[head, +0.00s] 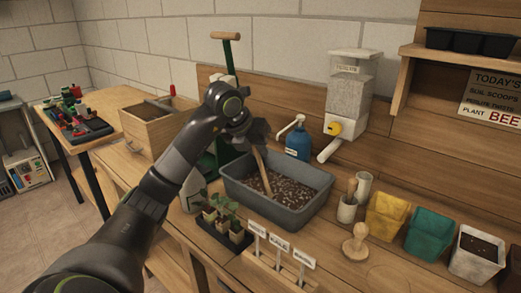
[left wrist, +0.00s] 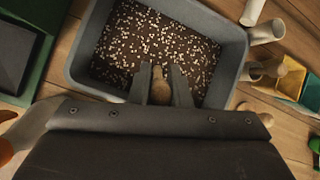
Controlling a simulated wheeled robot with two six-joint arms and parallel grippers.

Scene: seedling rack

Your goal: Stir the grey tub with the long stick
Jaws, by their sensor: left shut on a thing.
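The grey tub (head: 288,207) stands on the wooden bench and holds dark soil with pale specks. It also shows in the left wrist view (left wrist: 236,40). My left gripper (head: 257,133) is above the tub's back left part and is shut on the long wooden stick (head: 264,174). The stick slants down from the gripper, and its lower end is at the soil inside the tub. In the left wrist view the gripper fingers (left wrist: 161,86) close around the stick's top (left wrist: 158,73). My right gripper is not in view.
Seedlings in a black tray (head: 222,237) and a label holder (head: 275,272) stand in front of the tub. A blue bottle (head: 298,143) stands behind it. A cup (head: 347,209), a wooden stamp (head: 355,243) and coloured pots (head: 387,215) are right. A wooden box (head: 150,135) is left.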

